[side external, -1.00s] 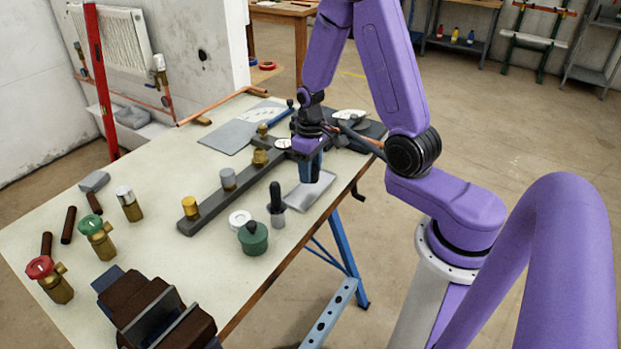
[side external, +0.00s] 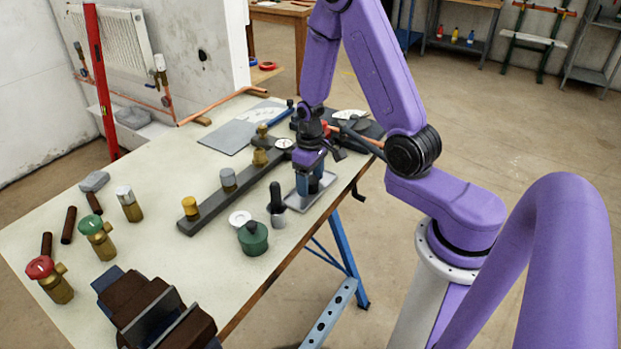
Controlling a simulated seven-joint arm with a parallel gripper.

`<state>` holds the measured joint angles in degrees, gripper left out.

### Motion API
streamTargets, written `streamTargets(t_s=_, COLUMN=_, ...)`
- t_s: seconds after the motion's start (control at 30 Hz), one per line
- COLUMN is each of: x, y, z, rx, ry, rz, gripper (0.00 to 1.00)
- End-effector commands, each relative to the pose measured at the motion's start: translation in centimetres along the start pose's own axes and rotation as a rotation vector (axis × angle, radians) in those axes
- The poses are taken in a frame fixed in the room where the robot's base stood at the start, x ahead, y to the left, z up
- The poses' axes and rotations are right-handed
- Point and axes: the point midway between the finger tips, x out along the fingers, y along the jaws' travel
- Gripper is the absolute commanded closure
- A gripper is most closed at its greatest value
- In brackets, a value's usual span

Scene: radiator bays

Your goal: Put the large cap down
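My gripper (side external: 309,184) points down at the right edge of the workbench, low over a shallow grey tray (side external: 326,187). Its blue fingers reach down to the tray and hide part of it. I cannot make out a large cap between the fingers, nor how far apart they are. A dark shape shows beside the near finger, too small to identify. On the dark bar (side external: 207,205) stand a yellow cap (side external: 190,207), a grey cap (side external: 228,179) and a brass fitting (side external: 260,156); none is clearly the large cap.
Valves with red (side external: 40,267), green (side external: 92,225) and white (side external: 124,193) tops stand at left. A vise (side external: 155,310) is at the front.

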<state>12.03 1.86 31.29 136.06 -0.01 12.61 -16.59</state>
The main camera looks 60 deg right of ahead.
Motion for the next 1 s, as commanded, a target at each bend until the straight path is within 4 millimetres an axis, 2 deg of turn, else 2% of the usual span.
streamTargets(t_s=0.17, x=-0.1, y=0.0, z=0.0, rx=0.000, ry=0.000, rz=0.000, gripper=0.28)
streamTargets(t_s=0.37, x=-1.6, y=0.0, z=-0.1, rx=0.000, ry=0.004, rz=0.001, gripper=0.28)
streamTargets(t_s=1.0, x=-11.0, y=0.0, z=-0.1, rx=0.000, ry=0.005, rz=0.001, gripper=0.28)
